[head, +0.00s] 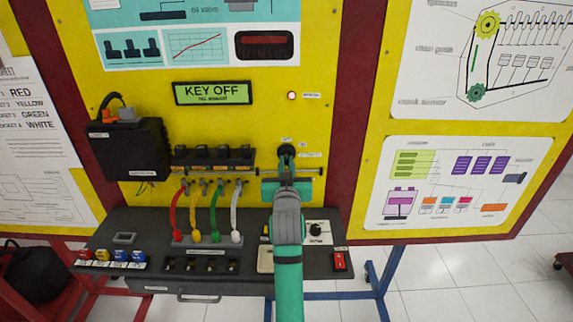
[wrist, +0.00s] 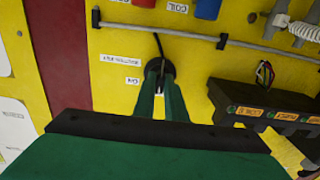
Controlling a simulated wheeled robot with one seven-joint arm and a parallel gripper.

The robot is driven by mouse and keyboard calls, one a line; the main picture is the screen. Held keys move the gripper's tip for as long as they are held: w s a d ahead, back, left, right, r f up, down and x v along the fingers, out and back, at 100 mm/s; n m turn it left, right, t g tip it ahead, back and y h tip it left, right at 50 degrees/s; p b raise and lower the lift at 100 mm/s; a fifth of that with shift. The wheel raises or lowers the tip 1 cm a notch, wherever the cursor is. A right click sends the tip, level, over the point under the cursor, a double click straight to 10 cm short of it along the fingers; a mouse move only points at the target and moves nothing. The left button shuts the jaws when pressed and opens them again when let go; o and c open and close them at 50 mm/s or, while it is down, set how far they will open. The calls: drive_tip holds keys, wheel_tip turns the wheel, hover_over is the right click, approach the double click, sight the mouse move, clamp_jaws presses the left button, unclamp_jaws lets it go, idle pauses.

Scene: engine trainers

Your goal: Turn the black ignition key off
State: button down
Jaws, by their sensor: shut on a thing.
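The black round ignition switch (head: 286,149) is on the yellow panel, right of the display. It also shows in the wrist view (wrist: 167,66). My gripper (head: 286,170) reaches up in front of it. In the wrist view its two green fingers (wrist: 161,80) come together at the switch and are shut on the black ignition key, which they mostly hide. The key's exact angle cannot be made out. The display (head: 212,93) reads "KEY OFF" over a smaller line.
A thin metal rail (wrist: 160,34) runs across the panel close to the switch. A row of black coils (head: 213,155) with red, yellow, green and white leads is to the left. A dark console (head: 160,255) with switches juts out below. A small red lamp (head: 291,96) is above the switch.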

drive_tip(key=shift+d, duration=0.15)
drive_tip(key=c, duration=1.8)
unclamp_jaws()
drive_tip(key=shift+s, duration=0.1)
drive_tip(key=s, duration=1)
drive_tip(key=shift+s, duration=0.4)
